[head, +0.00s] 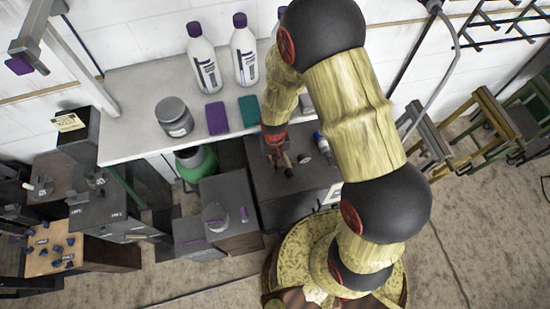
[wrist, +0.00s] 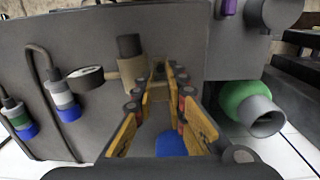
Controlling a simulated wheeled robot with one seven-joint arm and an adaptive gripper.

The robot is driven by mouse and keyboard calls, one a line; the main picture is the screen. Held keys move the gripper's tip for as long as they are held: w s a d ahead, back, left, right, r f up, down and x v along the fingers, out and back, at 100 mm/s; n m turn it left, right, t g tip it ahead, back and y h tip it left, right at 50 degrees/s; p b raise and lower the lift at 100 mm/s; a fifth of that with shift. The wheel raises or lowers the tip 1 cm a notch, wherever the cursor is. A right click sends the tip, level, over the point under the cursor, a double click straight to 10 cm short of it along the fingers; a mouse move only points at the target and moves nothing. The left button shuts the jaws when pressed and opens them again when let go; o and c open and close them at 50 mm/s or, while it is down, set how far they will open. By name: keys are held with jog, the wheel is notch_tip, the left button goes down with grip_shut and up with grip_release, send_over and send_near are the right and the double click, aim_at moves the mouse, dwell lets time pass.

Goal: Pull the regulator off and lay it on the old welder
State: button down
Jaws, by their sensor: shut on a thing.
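My gripper (head: 284,160) is over a dark grey box-shaped machine (head: 275,208) below the white bench. In the wrist view its yellow-padded fingers (wrist: 160,77) close at their tips on a small grey-brown part, which I take to be the regulator (wrist: 131,64). The fingers partly hide it, and whether it touches the machine behind it is unclear. The machine's grey face (wrist: 110,25) fills much of the wrist view. Another dark box (head: 230,238), bearing a grey cylinder and purple pieces, stands to the left. I cannot tell which box is the old welder.
A green gas bottle (head: 196,163) stands under the white bench (head: 140,85). White bottles (head: 203,62), a grey jar (head: 174,117), and purple (head: 216,118) and teal (head: 249,110) blocks stand on the bench. Cables with blue-ended plugs (wrist: 66,101) hang at left in the wrist view.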

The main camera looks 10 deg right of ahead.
jog(key=shift+w+f+b, duration=0.25)
jog(key=shift+f+b, duration=0.3)
jog(key=shift+f, duration=0.45)
jog(key=shift+s+f+b, duration=0.1)
jog(key=shift+f+b, duration=0.9)
jog(key=shift+f, duration=0.6)
jog(key=c, duration=1.7)
grip_release()
jog(key=shift+c, duration=0.2)
